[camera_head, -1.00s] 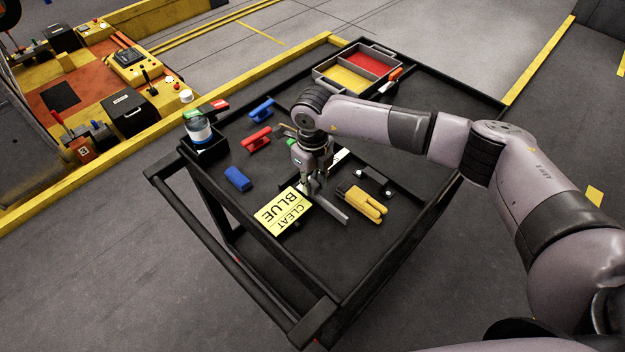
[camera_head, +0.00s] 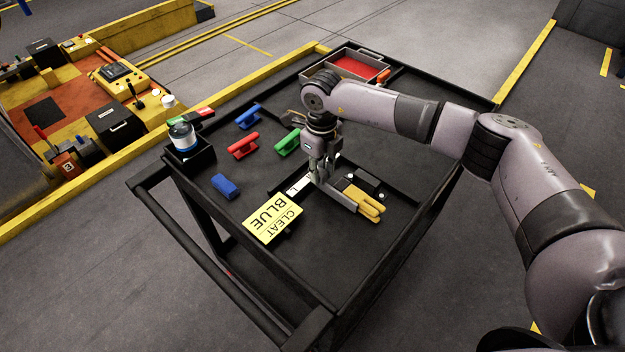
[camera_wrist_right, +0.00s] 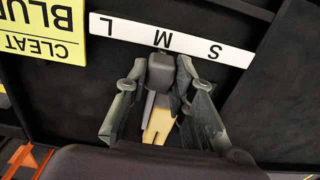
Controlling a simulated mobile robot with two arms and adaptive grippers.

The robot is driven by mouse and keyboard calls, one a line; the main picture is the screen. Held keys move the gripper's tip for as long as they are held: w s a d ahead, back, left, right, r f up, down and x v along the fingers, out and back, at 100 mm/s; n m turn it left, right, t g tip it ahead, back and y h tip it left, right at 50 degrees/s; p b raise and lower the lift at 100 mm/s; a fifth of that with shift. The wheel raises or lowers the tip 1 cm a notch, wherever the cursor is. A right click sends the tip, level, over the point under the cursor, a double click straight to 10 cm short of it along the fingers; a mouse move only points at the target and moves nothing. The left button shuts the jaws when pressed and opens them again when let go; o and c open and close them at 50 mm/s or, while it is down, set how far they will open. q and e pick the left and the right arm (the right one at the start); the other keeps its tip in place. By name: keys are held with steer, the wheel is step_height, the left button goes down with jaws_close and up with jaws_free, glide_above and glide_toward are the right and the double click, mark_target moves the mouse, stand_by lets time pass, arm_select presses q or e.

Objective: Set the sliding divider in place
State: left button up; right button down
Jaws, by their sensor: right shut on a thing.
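The sliding divider appears as a thin grey plate (camera_head: 340,199) with a dark grey block (camera_wrist_right: 160,72) on it. My right gripper (camera_head: 318,180) is shut on that block, which sits between its fingers in the wrist view (camera_wrist_right: 155,100). A white strip marked S, M and L (camera_wrist_right: 172,38) lies on the tray, and the block's end is by the M. The strip is partly hidden by the gripper in the head view. Whether the divider touches the tray floor cannot be told. My left gripper is not in view.
A yellow "CLEAT BLUE" card (camera_head: 273,220) lies at the front left. Blue (camera_head: 248,116), red (camera_head: 243,146) and green (camera_head: 287,143) cleats and a small blue block (camera_head: 224,186) lie on the cart. A divided bin (camera_head: 372,53) stands behind.

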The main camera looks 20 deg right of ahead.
steer(key=shift+s+a, duration=0.1)
steer(key=shift+a, duration=0.05)
steer(key=c, duration=1.4)
jaws_free()
steer(key=shift+o, duration=0.2)
steer(key=shift+r, duration=0.15)
step_height(320, 180, up, 12)
steer(key=shift+f, duration=0.2)
